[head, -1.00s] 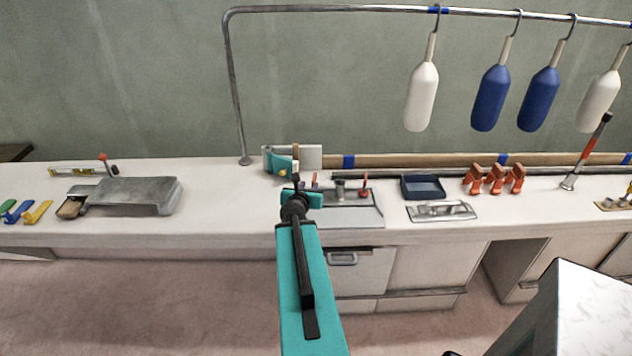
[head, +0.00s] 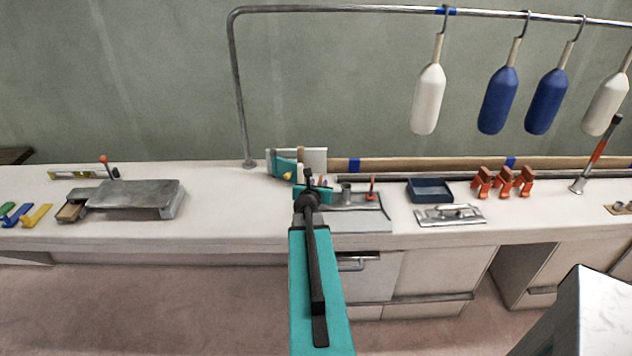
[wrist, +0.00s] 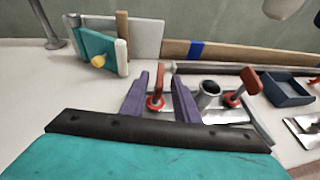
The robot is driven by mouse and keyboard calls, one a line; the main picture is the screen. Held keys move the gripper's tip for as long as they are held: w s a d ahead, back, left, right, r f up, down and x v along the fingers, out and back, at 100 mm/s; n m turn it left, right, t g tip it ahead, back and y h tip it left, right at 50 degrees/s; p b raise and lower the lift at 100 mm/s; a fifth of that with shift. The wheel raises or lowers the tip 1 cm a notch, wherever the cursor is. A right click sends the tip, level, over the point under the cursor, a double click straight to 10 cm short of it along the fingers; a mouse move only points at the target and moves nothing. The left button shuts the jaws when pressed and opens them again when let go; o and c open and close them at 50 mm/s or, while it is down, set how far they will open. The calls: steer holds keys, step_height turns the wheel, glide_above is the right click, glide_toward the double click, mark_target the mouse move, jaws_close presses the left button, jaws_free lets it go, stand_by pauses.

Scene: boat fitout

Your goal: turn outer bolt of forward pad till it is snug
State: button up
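In the wrist view, two red-handled bolts stand on a metal pad (wrist: 230,116) beside a grey upright tube (wrist: 208,92). My gripper (wrist: 160,82) has its two purple fingers apart, one on each side of the left red bolt (wrist: 156,101). I cannot tell whether either finger touches it. The right red bolt (wrist: 241,88) stands free beyond the tube. In the head view the pad (head: 362,222) lies on the bench, with the right bolt (head: 372,186) in sight; my arm hides the left bolt. I cannot tell which pad or bolt is the named one.
A teal tool with a yellow knob (wrist: 98,60) stands by a pale block, left of the gripper. A dark blue tray (wrist: 286,88) and orange clamps (head: 503,181) lie to the right. A rail (head: 237,90) rises behind.

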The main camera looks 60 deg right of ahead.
mark_target(319, 182)
steer(key=shift+x, duration=2.2)
